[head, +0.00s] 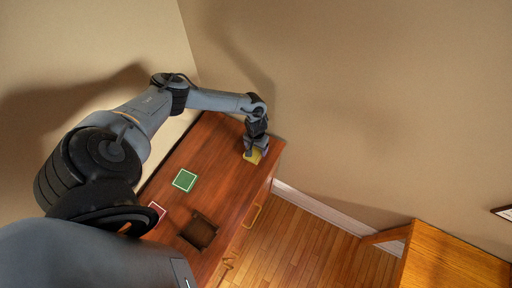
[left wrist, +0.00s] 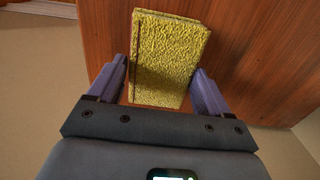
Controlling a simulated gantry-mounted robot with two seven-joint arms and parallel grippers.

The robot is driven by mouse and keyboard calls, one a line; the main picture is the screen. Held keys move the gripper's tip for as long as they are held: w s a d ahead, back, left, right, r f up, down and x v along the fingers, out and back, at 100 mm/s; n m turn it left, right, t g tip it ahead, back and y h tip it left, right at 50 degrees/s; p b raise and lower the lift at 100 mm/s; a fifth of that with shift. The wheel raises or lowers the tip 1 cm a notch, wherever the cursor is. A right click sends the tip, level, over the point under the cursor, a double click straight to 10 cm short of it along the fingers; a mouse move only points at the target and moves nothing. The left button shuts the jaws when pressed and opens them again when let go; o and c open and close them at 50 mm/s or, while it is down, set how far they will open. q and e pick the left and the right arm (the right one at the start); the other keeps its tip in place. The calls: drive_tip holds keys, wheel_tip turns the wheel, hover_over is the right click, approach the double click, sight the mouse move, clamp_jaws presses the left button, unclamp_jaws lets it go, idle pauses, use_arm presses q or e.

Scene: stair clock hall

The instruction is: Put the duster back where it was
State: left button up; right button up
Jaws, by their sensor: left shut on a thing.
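The duster (head: 252,158) is a yellow, rough-textured block at the far right end of the reddish-brown wooden top (head: 222,160). My left gripper (head: 256,149) is above it, pointing down. In the left wrist view the duster (left wrist: 172,45) is between the two purple-blue fingers of my left gripper (left wrist: 160,68), which is shut on it. The wooden top shows behind the duster there; I cannot tell whether the duster touches it. My right gripper is not in view.
A green square with a pale border (head: 185,180), a red square (head: 157,211) and a dark brown object (head: 199,232) are on the wooden top. Walls stand close behind its far end. An orange-brown wooden piece (head: 445,262) stands at lower right, across bare floor (head: 295,240).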

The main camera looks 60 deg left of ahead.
use_arm(q)
drive_tip(key=shift+f, duration=0.1)
drive_tip(key=o, duration=0.9)
drive_tip(key=shift+o, duration=0.2)
